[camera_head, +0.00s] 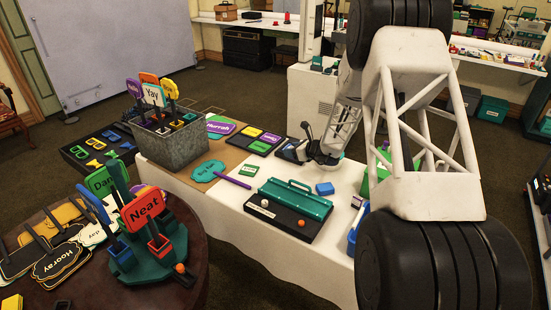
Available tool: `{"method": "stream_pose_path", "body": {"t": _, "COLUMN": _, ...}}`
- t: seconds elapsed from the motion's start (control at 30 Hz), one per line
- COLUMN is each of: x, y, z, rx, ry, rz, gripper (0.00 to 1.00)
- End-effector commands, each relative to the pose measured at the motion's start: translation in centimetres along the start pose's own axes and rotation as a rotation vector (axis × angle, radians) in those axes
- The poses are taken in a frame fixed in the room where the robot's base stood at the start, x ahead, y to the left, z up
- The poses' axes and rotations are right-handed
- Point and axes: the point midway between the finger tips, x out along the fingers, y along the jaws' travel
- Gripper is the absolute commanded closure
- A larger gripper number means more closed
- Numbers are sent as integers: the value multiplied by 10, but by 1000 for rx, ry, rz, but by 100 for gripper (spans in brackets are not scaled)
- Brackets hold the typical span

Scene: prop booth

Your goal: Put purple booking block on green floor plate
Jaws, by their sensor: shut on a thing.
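My gripper (304,151) is at the end of the white arm, low over the back part of the white-clothed table. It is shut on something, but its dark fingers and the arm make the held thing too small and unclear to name. I cannot pick out the purple booking block for certain. A small flat green piece with pale lettering (248,170) lies on the cloth to the left and nearer the camera. It may be the green floor plate; I cannot tell. Another green thing (382,172) shows partly behind the white truss of the arm.
A teal-lidded black case (296,200) lies at the table's front, with a small blue block (324,188) beside it. A purple stick (231,182) and teal bubble sign (208,171) lie left. A metal bin of signs (172,145) stands tall at the left end.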

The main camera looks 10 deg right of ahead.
Motion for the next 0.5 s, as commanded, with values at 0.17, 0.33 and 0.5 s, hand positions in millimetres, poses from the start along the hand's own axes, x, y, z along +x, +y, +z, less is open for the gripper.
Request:
{"method": "stream_pose_path", "body": {"t": 0.17, "x": 22, "y": 10, "z": 11, "rx": -25, "ry": -7, "rz": 56, "gripper": 76}}
{"method": "stream_pose_path", "body": {"t": 0.33, "x": 56, "y": 29, "z": 29, "rx": -67, "ry": -13, "rz": 153, "gripper": 76}}
{"method": "stream_pose_path", "body": {"t": 0.5, "x": 96, "y": 54, "z": 48, "rx": -117, "ry": -14, "rz": 271, "gripper": 76}}
